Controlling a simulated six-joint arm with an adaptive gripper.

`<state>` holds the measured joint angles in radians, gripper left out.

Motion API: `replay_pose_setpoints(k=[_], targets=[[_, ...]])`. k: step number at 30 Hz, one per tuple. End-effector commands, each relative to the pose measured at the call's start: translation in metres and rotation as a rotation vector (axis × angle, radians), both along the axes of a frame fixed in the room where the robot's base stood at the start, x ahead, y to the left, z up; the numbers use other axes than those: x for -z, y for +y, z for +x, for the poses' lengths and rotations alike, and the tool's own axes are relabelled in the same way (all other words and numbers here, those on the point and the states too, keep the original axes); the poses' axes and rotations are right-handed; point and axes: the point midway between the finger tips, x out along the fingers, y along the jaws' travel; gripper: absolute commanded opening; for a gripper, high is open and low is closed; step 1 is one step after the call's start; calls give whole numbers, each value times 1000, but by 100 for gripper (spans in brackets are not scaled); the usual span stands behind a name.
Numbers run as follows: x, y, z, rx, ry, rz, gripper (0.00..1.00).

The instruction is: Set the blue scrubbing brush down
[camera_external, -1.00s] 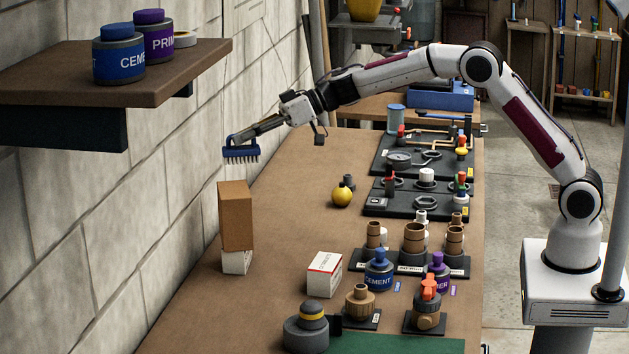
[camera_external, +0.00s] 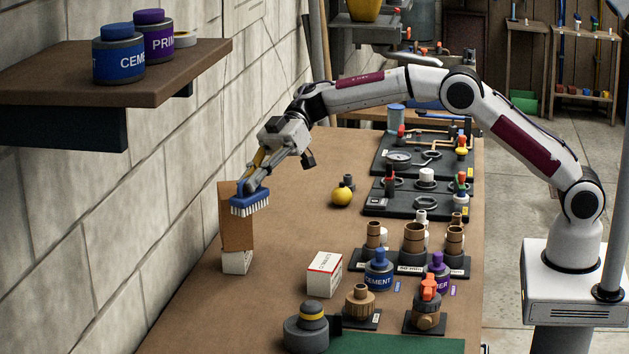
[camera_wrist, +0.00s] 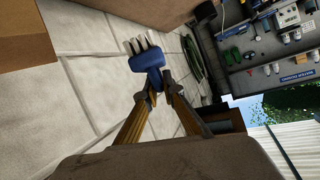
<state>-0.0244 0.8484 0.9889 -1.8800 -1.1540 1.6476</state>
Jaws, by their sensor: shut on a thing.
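The blue scrubbing brush (camera_external: 249,201) has a blue body and pale bristles that point down in the external view. My gripper (camera_external: 250,180) is shut on it and holds it in the air, over the left side of the workbench. The brush overlaps the tall brown box (camera_external: 237,235) in the external view; I cannot tell whether they touch. In the wrist view the brush (camera_wrist: 147,58) sits between the fingertips of my gripper (camera_wrist: 158,85), with its bristles toward the top of the picture.
The brown box stands on a small white box (camera_external: 236,262) near the block wall. A yellow ball-like thing (camera_external: 342,196) and a white carton (camera_external: 324,274) are on the workbench (camera_external: 290,225). Fittings and cans crowd its right side. A shelf (camera_external: 150,85) juts out at upper left.

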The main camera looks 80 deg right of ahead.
Motion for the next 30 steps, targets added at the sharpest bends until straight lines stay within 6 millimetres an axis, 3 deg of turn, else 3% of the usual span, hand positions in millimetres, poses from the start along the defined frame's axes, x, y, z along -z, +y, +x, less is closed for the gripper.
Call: replay_pose_setpoints(k=[18,30], targets=[[100,4,-4,-18,2,1,0],[110,4,-3,-18,-2,2,0]])
